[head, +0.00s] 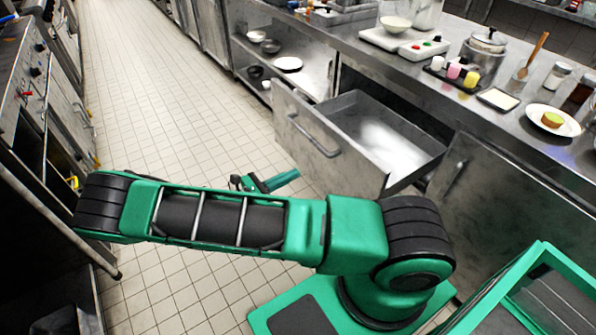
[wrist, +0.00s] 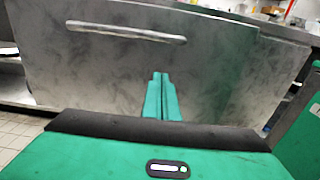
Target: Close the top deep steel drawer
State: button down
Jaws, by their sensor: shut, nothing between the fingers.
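The top deep steel drawer (head: 333,160) stands pulled out from the counter in the head view, and its inside looks empty. Its front has a horizontal bar handle (head: 313,137). In the wrist view the drawer front (wrist: 235,75) fills most of the picture, with the handle (wrist: 127,32) at upper left. My gripper (head: 284,181) is green, shut and empty, in front of the drawer front. In the wrist view the closed fingertips of my gripper (wrist: 161,78) point at the front, below and right of the handle. Whether they touch it, I cannot tell.
The steel counter (head: 400,62) above carries a pot (head: 484,55), a tray of colored cups (head: 455,74) and a plate (head: 553,120). Open shelves with bowls and a white plate (head: 288,63) lie left of the drawer. The tiled floor (head: 165,130) is clear. Steel appliances line the left side.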

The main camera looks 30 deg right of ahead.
send_over(321, 161)
jog(key=s+a, duration=0.4)
jog(key=shift+s+d, duration=0.15)
jog(key=shift+d, duration=0.15)
